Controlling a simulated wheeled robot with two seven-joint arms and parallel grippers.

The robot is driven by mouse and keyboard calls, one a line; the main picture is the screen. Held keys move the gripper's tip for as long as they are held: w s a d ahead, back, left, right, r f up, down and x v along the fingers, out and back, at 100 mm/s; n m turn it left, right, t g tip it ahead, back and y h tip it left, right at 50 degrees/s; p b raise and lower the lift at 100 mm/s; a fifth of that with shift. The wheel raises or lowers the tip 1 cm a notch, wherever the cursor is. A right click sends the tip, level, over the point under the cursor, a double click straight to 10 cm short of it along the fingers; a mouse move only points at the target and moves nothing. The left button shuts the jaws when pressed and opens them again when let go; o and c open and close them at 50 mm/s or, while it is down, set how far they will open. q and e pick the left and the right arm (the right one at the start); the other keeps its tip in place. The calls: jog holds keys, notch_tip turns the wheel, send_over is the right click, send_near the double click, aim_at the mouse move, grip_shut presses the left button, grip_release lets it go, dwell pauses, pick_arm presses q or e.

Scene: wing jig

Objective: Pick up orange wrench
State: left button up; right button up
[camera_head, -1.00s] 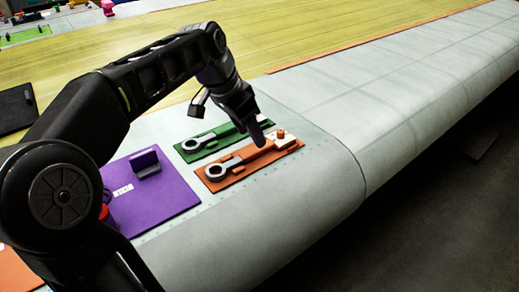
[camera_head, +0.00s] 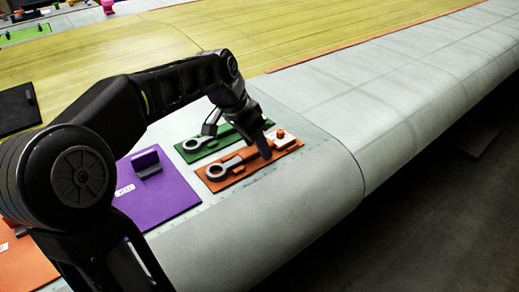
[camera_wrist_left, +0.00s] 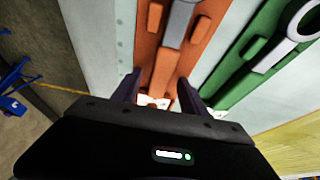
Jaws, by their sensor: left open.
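An orange board (camera_head: 262,172) lies on the grey wing surface and carries a wrench (camera_head: 217,170) with a grey ring end at its left. In the left wrist view the wrench's grey shaft (camera_wrist_left: 181,22) and orange part (camera_wrist_left: 163,72) run up the middle on the orange board (camera_wrist_left: 143,55). My left gripper (camera_head: 265,150) points down over the right half of the board. In the left wrist view its two dark fingers (camera_wrist_left: 157,92) are apart, on either side of the orange part's near end. Contact cannot be told. My right gripper is not in view.
A green board (camera_head: 190,157) with a similar grey wrench lies just behind. A purple board (camera_head: 165,195) with a dark upright block (camera_head: 147,163) is at the left. The wing surface is clear at the right (camera_head: 330,175).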

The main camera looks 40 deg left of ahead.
pick_arm(q)
jog(key=shift+f, duration=0.1)
jog(key=shift+c, duration=0.3)
grip_shut()
dwell(0.4)
dwell(0.8)
